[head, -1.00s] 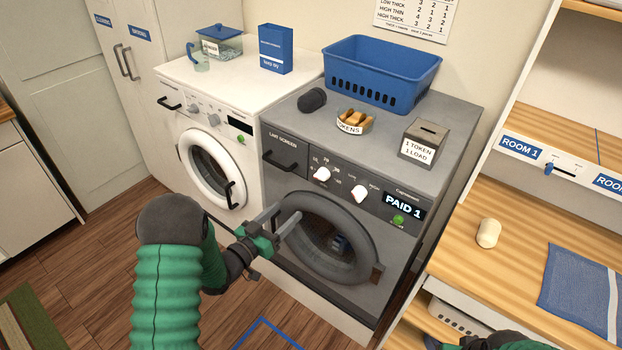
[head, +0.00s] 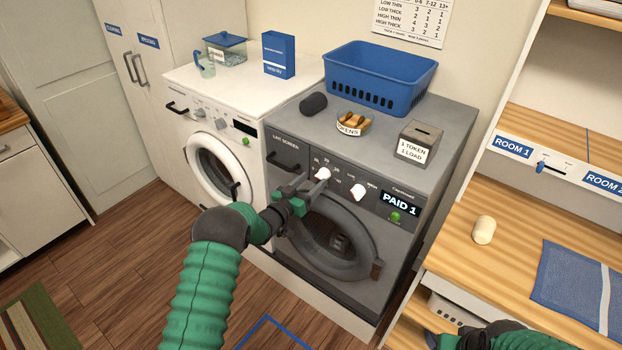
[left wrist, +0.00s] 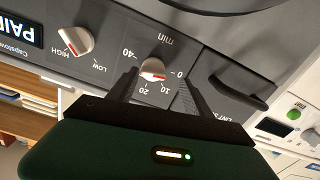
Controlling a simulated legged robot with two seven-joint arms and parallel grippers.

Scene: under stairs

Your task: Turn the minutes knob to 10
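The minutes knob (head: 322,173) is a white dial on the grey dryer's panel. In the left wrist view, the knob (left wrist: 152,70) shows upside down under the word "min", with marks 0, 10, 20 and 40 around it. Its red mark appears to face near 0. My left gripper (head: 307,184) is at the panel, just left of and below the knob in the head view. In the left wrist view its fingers (left wrist: 157,90) are open, one on each side of the knob; I cannot tell whether they touch it. My right gripper (head: 462,341) is partly visible at the bottom edge.
A second knob (head: 357,191), marked LOW and HIGH, and a "PAID 1" display (head: 400,204) sit to the right. A black handle (head: 284,162) is left of the minutes knob. The round door (head: 335,236) is below. A wooden shelf (head: 500,205) stands right.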

